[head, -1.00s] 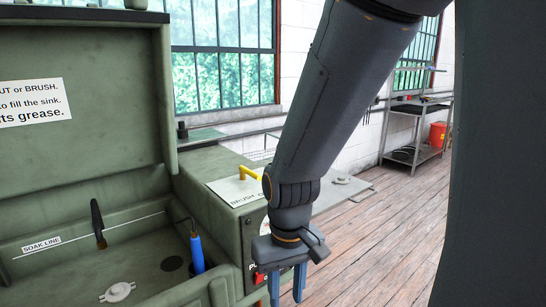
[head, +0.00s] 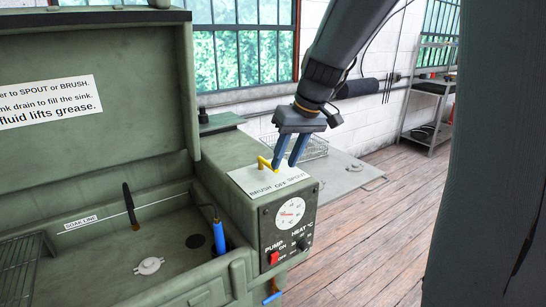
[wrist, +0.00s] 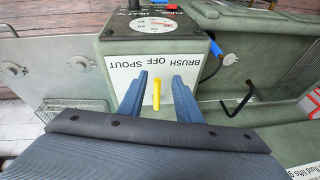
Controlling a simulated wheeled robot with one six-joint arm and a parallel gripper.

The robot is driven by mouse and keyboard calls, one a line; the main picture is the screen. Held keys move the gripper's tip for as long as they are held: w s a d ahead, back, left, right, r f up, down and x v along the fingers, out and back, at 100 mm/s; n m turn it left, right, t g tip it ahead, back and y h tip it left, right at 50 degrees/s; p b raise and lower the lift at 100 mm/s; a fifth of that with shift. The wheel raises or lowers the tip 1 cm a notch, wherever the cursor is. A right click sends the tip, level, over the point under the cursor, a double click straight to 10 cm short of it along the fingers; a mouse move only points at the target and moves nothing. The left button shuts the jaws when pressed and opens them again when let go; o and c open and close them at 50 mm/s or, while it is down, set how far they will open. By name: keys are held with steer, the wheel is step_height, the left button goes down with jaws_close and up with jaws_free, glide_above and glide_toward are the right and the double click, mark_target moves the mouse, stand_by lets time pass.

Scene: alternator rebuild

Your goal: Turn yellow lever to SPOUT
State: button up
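The yellow lever (head: 266,164) stands on top of the green parts washer's control box, behind a white label plate (head: 262,181) reading BRUSH, OFF, SPOUT. In the wrist view the lever (wrist: 156,94) lines up roughly with the word OFF, and the label reads upside down. My gripper (head: 285,163) is above the plate, its two blue fingers pointing down near the lever. In the wrist view my gripper (wrist: 160,79) is open, with one finger on each side of the lever and a gap showing on both sides. I see no contact.
The box front holds a dial (head: 290,213), a red pump switch (head: 274,258) and a heat knob (head: 302,244). The raised lid (head: 80,160) stands behind the sink.

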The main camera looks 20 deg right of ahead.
steer(key=w+r+n+y, duration=0.1)
steer(key=w+r, duration=0.3)
steer(key=x, duration=0.2)
steer(key=p+x, duration=0.1)
steer(key=x, duration=0.4)
steer(key=shift+w+d+f+p, duration=0.1)
steer(key=shift+d+f+p, duration=0.15)
steer(key=shift+p, duration=0.15)
jaws_close()
